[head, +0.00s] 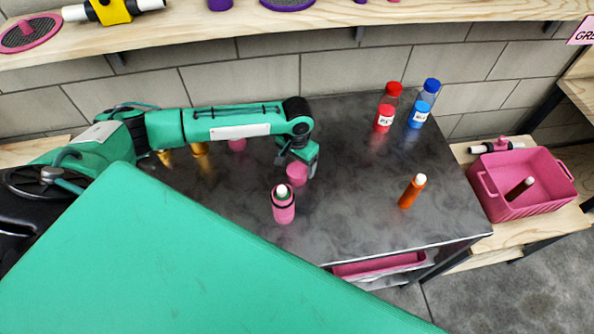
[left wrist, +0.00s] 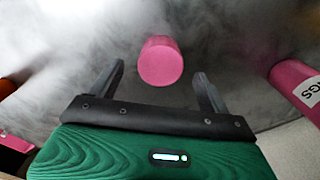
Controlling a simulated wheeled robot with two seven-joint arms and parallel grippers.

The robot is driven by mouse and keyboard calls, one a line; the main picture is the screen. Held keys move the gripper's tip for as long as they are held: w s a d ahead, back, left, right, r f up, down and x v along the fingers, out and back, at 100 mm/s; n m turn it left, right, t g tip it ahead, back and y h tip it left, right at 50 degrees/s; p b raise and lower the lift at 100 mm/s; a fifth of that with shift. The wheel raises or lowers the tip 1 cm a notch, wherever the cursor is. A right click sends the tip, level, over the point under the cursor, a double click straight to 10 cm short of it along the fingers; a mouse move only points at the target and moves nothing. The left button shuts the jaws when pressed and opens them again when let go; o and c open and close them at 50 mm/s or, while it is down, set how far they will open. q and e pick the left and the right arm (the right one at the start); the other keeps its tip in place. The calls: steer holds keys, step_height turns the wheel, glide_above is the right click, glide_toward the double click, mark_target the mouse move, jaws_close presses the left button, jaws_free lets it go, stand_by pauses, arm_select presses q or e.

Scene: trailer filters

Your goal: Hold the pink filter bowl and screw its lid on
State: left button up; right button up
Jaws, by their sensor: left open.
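A plain pink cylinder (head: 297,174), which looks like the filter bowl, stands on the dark worktop under my left gripper (head: 301,160). In the left wrist view the pink cylinder (left wrist: 160,63) shows its round end between the two finger tips of my left gripper (left wrist: 160,75). The fingers are open, with a gap on both sides of it. Another pink piece (head: 237,144) stands behind my left forearm, partly hidden; I cannot tell whether it is the lid. My right gripper is not in view.
A pink bottle (head: 284,207) with a pale cap stands just in front of the cylinder. Brass pieces (head: 200,149) stand behind my arm. Red (head: 386,108) and blue-capped (head: 422,105) bottles and an orange bottle (head: 411,192) stand right. A pink crate (head: 510,208) sits beyond.

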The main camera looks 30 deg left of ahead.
mark_target(297, 170)
arm_select(q)
step_height(297, 170, down, 4)
steer(key=shift+w+r+p, duration=0.1)
steer(key=shift+r+p, duration=0.15)
steer(key=shift+p, duration=0.3)
steer(key=shift+f, duration=0.45)
steer(key=c, duration=1)
steer(key=shift+r, duration=0.1)
step_height(297, 170, up, 20)
steer(key=b, duration=0.3)
